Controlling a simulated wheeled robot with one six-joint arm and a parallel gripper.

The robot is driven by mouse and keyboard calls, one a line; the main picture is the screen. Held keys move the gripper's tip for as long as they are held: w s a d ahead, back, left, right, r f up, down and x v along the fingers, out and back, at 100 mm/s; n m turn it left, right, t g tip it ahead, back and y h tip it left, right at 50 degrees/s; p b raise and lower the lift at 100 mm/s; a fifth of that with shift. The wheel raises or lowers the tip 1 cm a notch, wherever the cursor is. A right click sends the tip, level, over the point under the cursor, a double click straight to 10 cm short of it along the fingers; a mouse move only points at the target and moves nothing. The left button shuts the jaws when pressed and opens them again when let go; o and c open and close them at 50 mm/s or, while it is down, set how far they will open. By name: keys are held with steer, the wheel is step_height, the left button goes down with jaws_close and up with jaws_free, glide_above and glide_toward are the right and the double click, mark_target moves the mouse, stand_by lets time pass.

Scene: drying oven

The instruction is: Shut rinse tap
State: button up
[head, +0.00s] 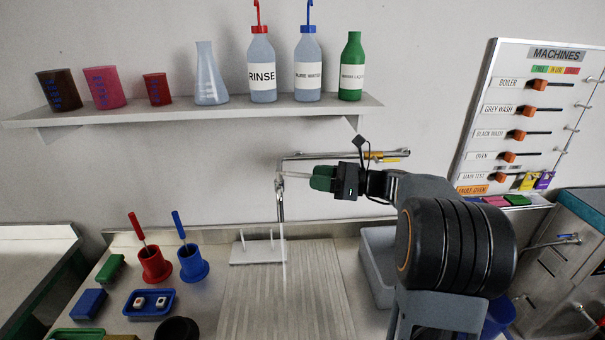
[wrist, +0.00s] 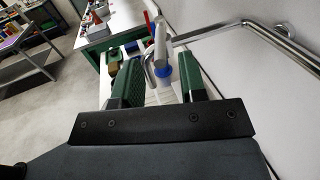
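The rinse tap (head: 281,190) is a chrome pipe off the wall with a spout bent down over the ribbed drainboard. A thin pale stream of water (head: 284,262) runs down below the spout. A grey lever (head: 296,175) sticks out from the tap top toward my gripper (head: 313,178). In the wrist view my gripper (wrist: 161,75) has its two green-padded fingers apart. The grey lever (wrist: 160,45) shows ahead, between the fingertips in the picture. I cannot tell whether either finger touches it.
The chrome pipe (wrist: 238,28) runs along the wall on the right of the wrist view. A shelf (head: 190,112) with bottles and beakers is above. Red (head: 155,263) and blue (head: 192,262) pots with brushes stand left of the ribbed drainboard (head: 285,310).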

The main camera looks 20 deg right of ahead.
mark_target(302, 174)
steer(key=shift+p+x, duration=0.3)
steer(key=shift+x, duration=2.05)
jaws_close()
